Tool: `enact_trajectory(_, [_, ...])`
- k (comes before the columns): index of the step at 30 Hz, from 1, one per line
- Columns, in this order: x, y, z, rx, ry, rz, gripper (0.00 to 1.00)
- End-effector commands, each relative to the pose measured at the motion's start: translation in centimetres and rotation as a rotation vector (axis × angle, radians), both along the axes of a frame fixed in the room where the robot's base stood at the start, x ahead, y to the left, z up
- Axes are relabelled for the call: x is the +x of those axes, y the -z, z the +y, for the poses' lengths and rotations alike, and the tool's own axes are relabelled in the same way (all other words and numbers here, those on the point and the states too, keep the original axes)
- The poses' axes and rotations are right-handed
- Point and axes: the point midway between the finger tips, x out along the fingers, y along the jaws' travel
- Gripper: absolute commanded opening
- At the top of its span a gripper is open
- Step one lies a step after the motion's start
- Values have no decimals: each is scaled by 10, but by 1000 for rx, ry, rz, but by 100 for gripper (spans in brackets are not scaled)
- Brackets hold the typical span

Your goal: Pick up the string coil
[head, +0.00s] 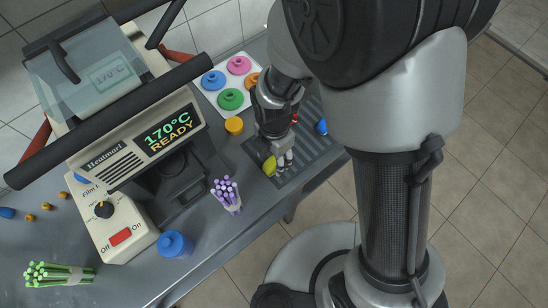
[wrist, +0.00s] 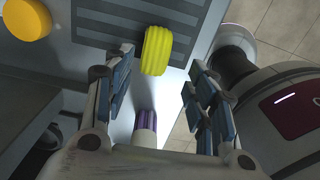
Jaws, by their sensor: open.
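The string coil is a yellow ribbed roll (wrist: 156,48) in the wrist view, at the edge of a dark grooved mat. In the head view it shows as a yellow-green piece (head: 268,166) partly behind my gripper (head: 283,161). My gripper (wrist: 160,62) is open, one finger on each side of the coil in the wrist view. I see no contact between fingers and coil. How far the coil reaches between the fingers I cannot tell.
A purple stick bundle (head: 227,193) stands near the counter's front edge, left of my gripper. The press (head: 130,130) fills the left. A white tray (head: 205,93) with coloured discs, an orange cap (head: 234,126) and a blue item (head: 321,127) are nearby. Green sticks (head: 58,273) lie front left.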

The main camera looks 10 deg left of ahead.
Motion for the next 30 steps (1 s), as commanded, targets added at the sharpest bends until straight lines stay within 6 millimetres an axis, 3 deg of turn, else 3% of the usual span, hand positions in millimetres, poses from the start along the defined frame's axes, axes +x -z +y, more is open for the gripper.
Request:
enact_trajectory(5, [1,9,1,0,1,0,52])
enact_trajectory(15, [7,54,4,-1,1,1,52])
enact_trajectory(22, [7,54,4,1,1,-1,52])
enact_trajectory(30, [7,54,4,0,1,0,34])
